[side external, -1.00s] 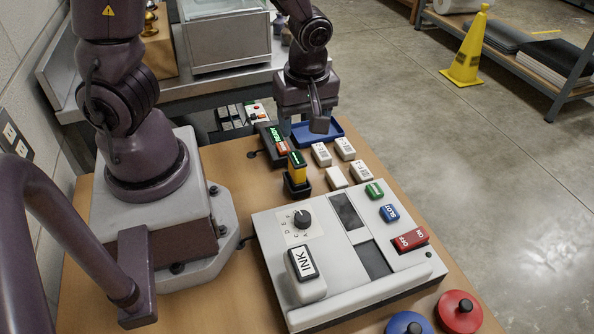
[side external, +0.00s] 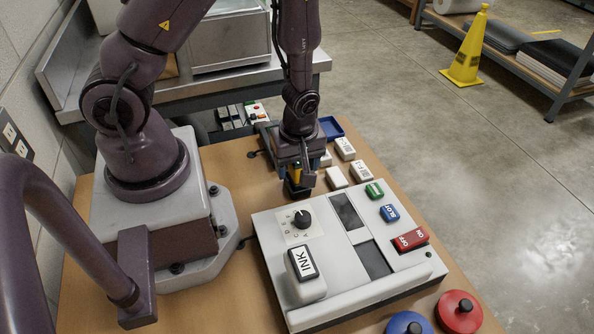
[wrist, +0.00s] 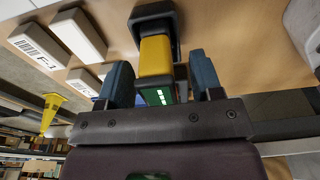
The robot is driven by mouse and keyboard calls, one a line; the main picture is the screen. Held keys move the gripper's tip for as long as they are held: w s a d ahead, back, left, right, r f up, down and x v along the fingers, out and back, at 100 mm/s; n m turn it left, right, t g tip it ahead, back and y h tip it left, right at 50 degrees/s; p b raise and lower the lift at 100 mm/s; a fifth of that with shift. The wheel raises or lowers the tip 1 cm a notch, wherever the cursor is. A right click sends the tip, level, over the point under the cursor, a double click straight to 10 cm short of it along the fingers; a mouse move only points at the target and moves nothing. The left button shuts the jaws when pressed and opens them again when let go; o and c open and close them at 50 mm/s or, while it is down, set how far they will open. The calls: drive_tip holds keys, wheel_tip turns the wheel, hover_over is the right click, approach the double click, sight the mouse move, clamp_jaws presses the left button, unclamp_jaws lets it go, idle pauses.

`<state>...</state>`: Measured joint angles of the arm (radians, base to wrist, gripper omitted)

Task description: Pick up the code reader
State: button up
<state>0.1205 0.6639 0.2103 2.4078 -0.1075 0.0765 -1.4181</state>
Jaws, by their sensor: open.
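The code reader, a yellow block with a dark top and lit green marks, stands upright in a black holder (wrist: 153,15) on the wooden table. In the wrist view the yellow body of the code reader (wrist: 155,54) lies between the two blue-grey fingers of my gripper (wrist: 160,75). The fingers are apart, with a gap visible on each side of it. In the side view my gripper (side external: 300,178) is low over the holder and hides most of the code reader (side external: 295,172).
White labelled blocks (side external: 345,149) stand close by on the right, with a blue tray (side external: 332,127) behind. A grey control machine (side external: 350,260) with a knob and an INK block fills the front. A dark device (side external: 266,135) is partly hidden behind my gripper.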

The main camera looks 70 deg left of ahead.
drive_tip(key=shift+f, duration=0.1)
drive_tip(key=c, duration=1)
wheel_tip(320, 180, up, 10)
idle(0.4)
